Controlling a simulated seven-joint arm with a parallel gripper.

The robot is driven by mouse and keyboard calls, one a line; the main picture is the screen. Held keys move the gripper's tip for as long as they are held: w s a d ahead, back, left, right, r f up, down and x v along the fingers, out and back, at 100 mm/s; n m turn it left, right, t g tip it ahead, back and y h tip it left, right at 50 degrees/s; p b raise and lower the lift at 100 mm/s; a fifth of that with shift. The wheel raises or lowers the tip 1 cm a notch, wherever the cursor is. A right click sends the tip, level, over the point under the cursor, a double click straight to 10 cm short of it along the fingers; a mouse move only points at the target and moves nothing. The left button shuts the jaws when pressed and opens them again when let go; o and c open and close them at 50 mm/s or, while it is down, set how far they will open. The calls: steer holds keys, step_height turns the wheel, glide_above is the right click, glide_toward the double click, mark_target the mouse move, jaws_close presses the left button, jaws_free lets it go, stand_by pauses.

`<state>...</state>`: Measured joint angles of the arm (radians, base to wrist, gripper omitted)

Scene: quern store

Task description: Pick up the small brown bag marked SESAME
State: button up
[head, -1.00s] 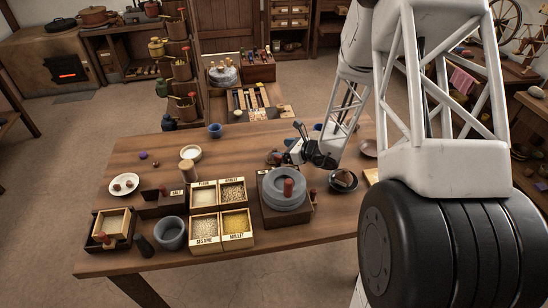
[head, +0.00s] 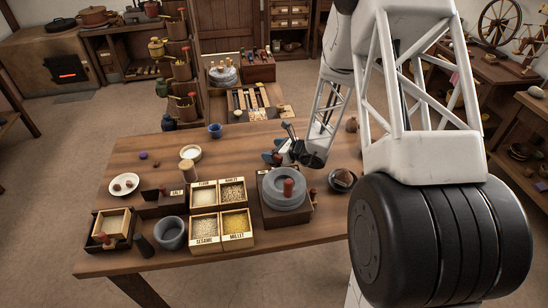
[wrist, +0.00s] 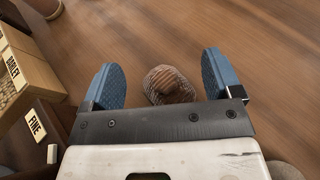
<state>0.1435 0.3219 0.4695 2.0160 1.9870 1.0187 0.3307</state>
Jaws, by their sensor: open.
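A small brown, rounded, ribbed thing (wrist: 168,84), perhaps the bag, stands on the table between the fingers of my gripper (wrist: 162,62) in the wrist view. No marking on it can be read, and the fingers do not visibly touch it. My gripper is open, with blue finger pads to either side of it. In the head view, my gripper (head: 279,147) is low over the table behind the grey quern, and the brown thing is hidden or too small to tell. The word SESAME shows on the front left box (head: 206,225) of grain.
The grey quern (head: 284,190) stands just in front of my gripper. Boxes labelled BARLEY (head: 232,192) and MILLET (head: 237,223) are to its left. A dark bowl (head: 342,181) and a brown lump (head: 351,125) are to the right.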

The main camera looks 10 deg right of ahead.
mark_target(274, 149)
steer(key=c, duration=1.1)
steer(key=shift+o, duration=0.2)
steer(key=shift+f, duration=0.1)
steer(key=shift+s+r, duration=0.1)
steer(key=shift+r, duration=0.2)
steer(key=c, duration=0.4)
steer(key=shift+r, duration=0.2)
jaws_close()
steer(key=shift+r, duration=4.6)
